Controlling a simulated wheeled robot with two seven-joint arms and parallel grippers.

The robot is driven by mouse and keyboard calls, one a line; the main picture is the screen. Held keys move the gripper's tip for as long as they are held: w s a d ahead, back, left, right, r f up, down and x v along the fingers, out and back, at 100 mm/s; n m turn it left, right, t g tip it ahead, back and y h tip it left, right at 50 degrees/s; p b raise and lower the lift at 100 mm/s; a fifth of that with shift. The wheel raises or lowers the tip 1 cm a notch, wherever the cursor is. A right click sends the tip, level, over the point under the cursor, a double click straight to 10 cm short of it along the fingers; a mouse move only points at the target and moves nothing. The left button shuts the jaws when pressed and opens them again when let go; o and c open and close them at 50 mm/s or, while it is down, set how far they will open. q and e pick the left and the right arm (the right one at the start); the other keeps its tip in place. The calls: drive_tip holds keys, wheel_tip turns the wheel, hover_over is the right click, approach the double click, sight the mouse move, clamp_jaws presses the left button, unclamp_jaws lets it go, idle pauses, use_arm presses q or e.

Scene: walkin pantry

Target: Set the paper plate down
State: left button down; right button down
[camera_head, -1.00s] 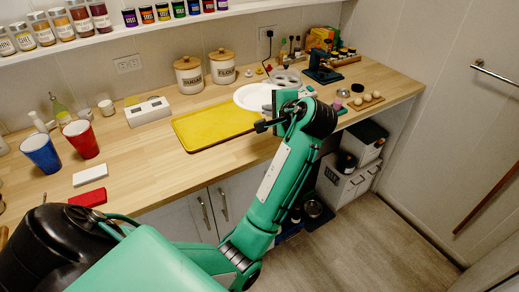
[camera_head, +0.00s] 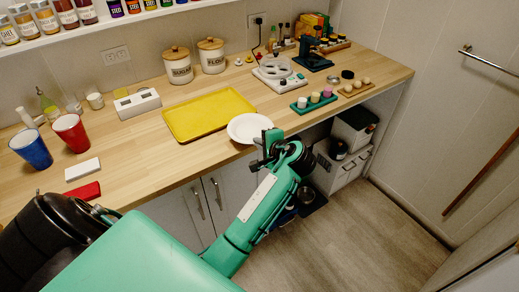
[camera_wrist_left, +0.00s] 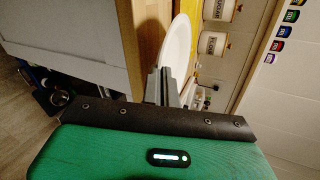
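The white paper plate (camera_head: 249,127) is at the front edge of the wooden counter, just right of the yellow tray (camera_head: 181,125). My left gripper (camera_head: 268,146) is at the plate's near rim. In the left wrist view the fingers (camera_wrist_left: 166,80) are close together on the rim of the plate (camera_wrist_left: 177,48). The plate looks about level; I cannot tell whether it touches the counter or is slightly above it. My right gripper is not in view.
A white appliance (camera_head: 279,76) and a green holder with small cups (camera_head: 315,101) stand right of the plate. Canisters (camera_head: 211,57) stand behind the tray. Red (camera_head: 71,133) and blue (camera_head: 31,149) cups are at left. Bare counter (camera_head: 140,150) lies left of the tray.

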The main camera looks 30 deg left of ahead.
use_arm(q)
drive_tip(key=shift+f, duration=1.55)
drive_tip(key=shift+f, duration=0.1)
drive_tip(key=c, duration=1.7)
unclamp_jaws()
